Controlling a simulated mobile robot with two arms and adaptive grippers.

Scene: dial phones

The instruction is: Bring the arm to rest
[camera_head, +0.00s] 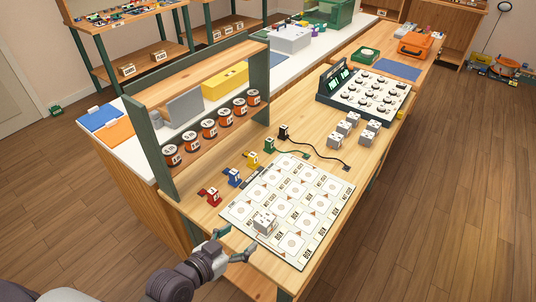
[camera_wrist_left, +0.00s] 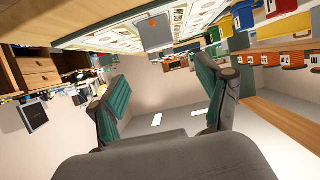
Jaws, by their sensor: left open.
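My left gripper (camera_head: 236,245) is open and empty in the head view, at the near left edge of the wooden table, just short of the printed board (camera_head: 243,213). In the left wrist view the two green-padded fingers of my left gripper (camera_wrist_left: 166,100) stand wide apart with nothing between them. A white box (camera_head: 264,222) sits on the near part of the printed board. My right gripper does not show in either view.
Red (camera_head: 210,197), blue (camera_head: 233,177) and yellow (camera_head: 252,159) pieces stand left of the board. Several white dice-like blocks (camera_head: 352,118) and a dial panel (camera_head: 366,92) are farther back. A shelf (camera_head: 168,85) with several orange tins rises at left.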

